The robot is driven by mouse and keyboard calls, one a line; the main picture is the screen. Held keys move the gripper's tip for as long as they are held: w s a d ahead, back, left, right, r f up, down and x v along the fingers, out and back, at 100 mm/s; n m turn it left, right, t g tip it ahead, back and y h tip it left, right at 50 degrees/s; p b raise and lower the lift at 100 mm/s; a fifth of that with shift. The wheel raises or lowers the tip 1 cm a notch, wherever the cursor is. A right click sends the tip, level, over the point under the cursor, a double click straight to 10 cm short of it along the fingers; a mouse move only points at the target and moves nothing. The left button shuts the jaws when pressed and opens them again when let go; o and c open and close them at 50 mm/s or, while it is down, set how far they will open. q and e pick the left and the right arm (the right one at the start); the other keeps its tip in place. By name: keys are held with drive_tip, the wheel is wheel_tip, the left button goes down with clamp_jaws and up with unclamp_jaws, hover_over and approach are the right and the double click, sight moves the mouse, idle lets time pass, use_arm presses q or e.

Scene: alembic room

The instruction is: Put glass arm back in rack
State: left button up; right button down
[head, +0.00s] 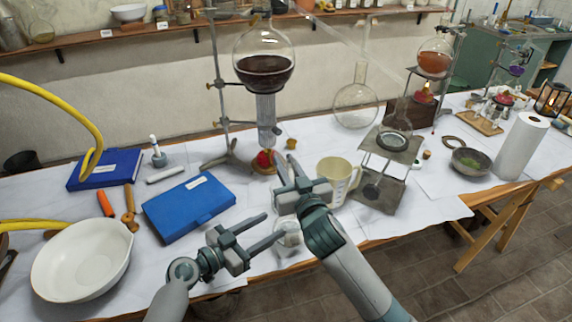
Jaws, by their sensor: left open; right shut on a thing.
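My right gripper (286,162) points up and away over the middle of the table, left of a measuring jug. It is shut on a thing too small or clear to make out. My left gripper (273,228) is open and empty, lower and to the left, its fingers pointing right. A long, thin, clear glass tube (345,52) slants down to the right behind the grippers; it may be the glass arm. I cannot tell which stand is the rack. A metal stand (217,85) rises by a round flask of dark liquid (264,70).
A clear glass vessel (288,238) stands just below my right gripper. The measuring jug (338,180) and a metal stand with a plate (388,150) are close on the right. A blue box (188,207) and white bowl (80,262) lie left. White paper is bare at front right.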

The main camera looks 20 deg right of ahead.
use_arm(q)
drive_tip(key=shift+b+v, duration=0.45)
drive_tip(key=shift+v, duration=1.75)
use_arm(e)
drive_tip(key=shift+f, duration=0.6)
use_arm(q)
drive_tip(key=shift+r, duration=0.1)
use_arm(e)
drive_tip(key=shift+r, duration=0.1)
drive_tip(key=shift+r+p, duration=1.9)
drive_tip(key=shift+p, duration=0.2)
use_arm(q)
wheel_tip(320, 180, up, 4)
